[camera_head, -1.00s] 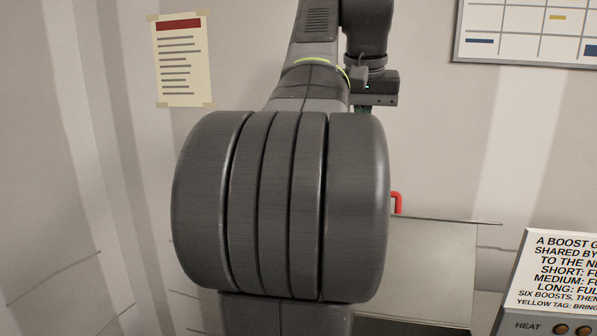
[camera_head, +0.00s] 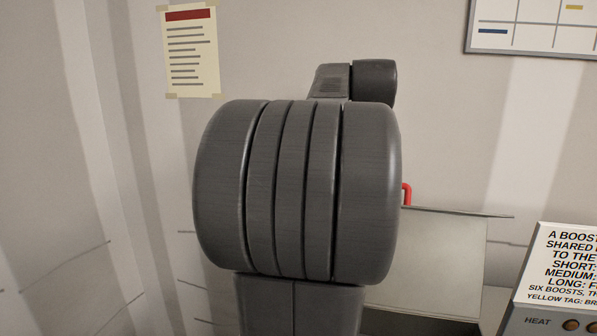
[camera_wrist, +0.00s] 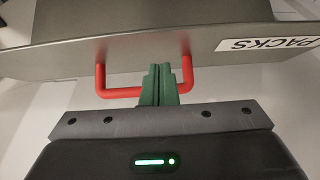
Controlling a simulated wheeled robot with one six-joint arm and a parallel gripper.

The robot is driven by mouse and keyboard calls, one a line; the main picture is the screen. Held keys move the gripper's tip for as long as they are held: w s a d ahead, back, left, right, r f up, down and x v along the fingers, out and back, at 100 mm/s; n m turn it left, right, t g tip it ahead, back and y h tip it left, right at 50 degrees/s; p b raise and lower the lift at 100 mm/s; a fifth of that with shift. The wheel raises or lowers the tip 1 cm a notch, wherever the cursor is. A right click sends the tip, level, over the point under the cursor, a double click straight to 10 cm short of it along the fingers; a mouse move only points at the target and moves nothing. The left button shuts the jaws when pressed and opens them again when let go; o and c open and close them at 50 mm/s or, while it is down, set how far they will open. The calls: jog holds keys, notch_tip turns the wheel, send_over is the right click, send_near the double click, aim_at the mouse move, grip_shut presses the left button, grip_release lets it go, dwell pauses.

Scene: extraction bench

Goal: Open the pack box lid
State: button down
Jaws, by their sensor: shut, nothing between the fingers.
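The pack box is a grey metal box with a "PACKS" label (camera_wrist: 265,45). In the wrist view its lid (camera_wrist: 60,55) spans the top, with a red U-shaped handle (camera_wrist: 118,93) on the near face. My gripper (camera_wrist: 158,70) has green fingers shut together, with nothing between them. The fingers overlap the middle of the handle's bar in the picture and hide it; I cannot tell whether they touch it. In the head view the grey box panel (camera_head: 445,240) and a bit of red handle (camera_head: 407,193) show right of my arm, which hides the rest and my gripper.
A sloped sign panel with a HEAT label and knobs (camera_head: 560,265) stands at the lower right. A paper notice (camera_head: 192,55) and a wall chart (camera_head: 540,22) hang on the back wall.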

jog(key=shift+w, duration=0.15)
jog(key=shift+r, duration=0.1)
jog(key=shift+s+r, duration=0.15)
jog(key=shift+s, duration=0.15)
jog(key=v, duration=1.3)
jog(key=x, duration=1.3)
jog(key=shift+w+d+f, duration=0.1)
jog(key=shift+w+f, duration=0.05)
jog(key=shift+w, duration=0.3)
jog(key=shift+w+d+f, duration=0.1)
jog(key=shift+w+f, duration=0.05)
jog(key=shift+w, duration=0.3)
jog(key=shift+w+d+f, duration=0.1)
jog(key=shift+w, duration=0.4)
jog(key=shift+s, duration=0.1)
